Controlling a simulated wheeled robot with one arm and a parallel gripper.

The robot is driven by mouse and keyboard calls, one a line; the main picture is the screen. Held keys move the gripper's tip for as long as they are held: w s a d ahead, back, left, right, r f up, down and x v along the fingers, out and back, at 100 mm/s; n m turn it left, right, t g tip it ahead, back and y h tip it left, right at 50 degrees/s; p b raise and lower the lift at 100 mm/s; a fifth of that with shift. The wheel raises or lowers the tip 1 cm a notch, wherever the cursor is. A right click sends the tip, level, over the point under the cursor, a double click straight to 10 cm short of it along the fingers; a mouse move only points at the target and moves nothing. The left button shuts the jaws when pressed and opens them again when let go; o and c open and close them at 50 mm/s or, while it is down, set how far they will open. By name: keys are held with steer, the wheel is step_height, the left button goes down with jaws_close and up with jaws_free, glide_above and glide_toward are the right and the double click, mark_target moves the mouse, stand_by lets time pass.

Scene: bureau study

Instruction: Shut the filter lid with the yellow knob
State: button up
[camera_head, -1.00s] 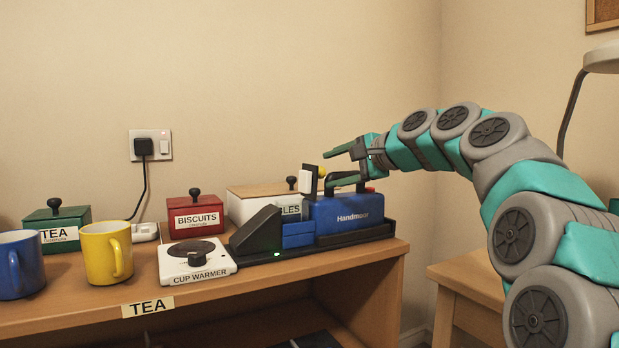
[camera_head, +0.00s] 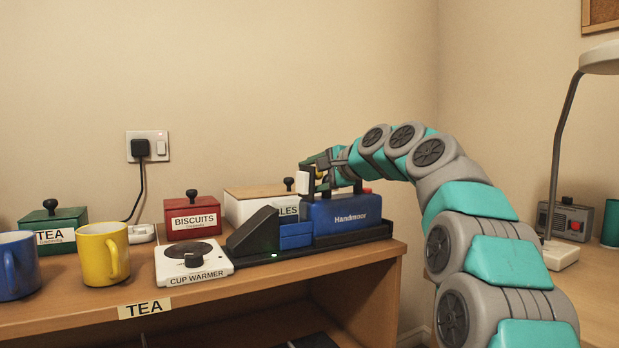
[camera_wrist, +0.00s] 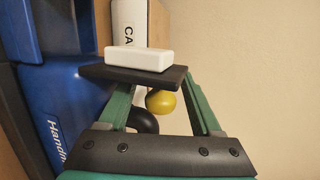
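The filter lid (camera_head: 311,183) stands open and upright on the blue Handmoor vacuum (camera_head: 345,210). A white filter block (camera_head: 302,183) is on its left face. In the wrist view the lid (camera_wrist: 97,73) is a dark plate with the white block (camera_wrist: 138,58) on its far side and the yellow knob (camera_wrist: 161,102) on the near side. My gripper (camera_head: 319,172) is at the knob side of the lid, at the vacuum's top. In the wrist view my gripper (camera_wrist: 164,93) is open, its green fingers either side of the knob with gaps showing. In the head view the knob is mostly hidden.
The vacuum rests in a black dock (camera_head: 255,235) at the shelf's right end. A cup warmer (camera_head: 193,262), a red biscuits box (camera_head: 192,218) and a white box (camera_head: 250,207) stand to its left. A desk lamp (camera_head: 559,150) is at the right.

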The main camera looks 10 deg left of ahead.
jaws_close()
stand_by(0.3)
stand_by(1.0)
